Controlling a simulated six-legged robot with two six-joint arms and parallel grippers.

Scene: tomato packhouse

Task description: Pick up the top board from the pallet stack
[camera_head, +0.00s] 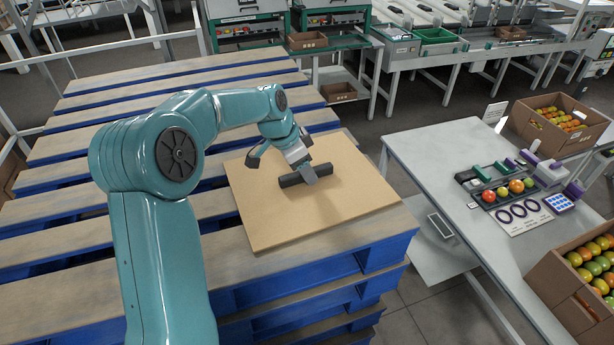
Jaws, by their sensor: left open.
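The top board (270,222) is a flat tan sheet lying on the right front part of the pallet stack (385,252). A dark grey bar (289,181) lies across the middle of the board; I cannot tell whether it is fixed to it. My left gripper (303,168) points down over the bar, with its fingertips at or very near it. It is open. The wrist hides part of the bar and the board's far left area. I cannot tell whether the fingers touch the bar. My right gripper is not in view.
A grey table (425,160) stands to the right, across a gap, with a tomato tray (490,206), small items and tomato boxes (545,140). Sorting machinery (430,40) lines the back. The pallet's slatted top has gaps and is otherwise clear.

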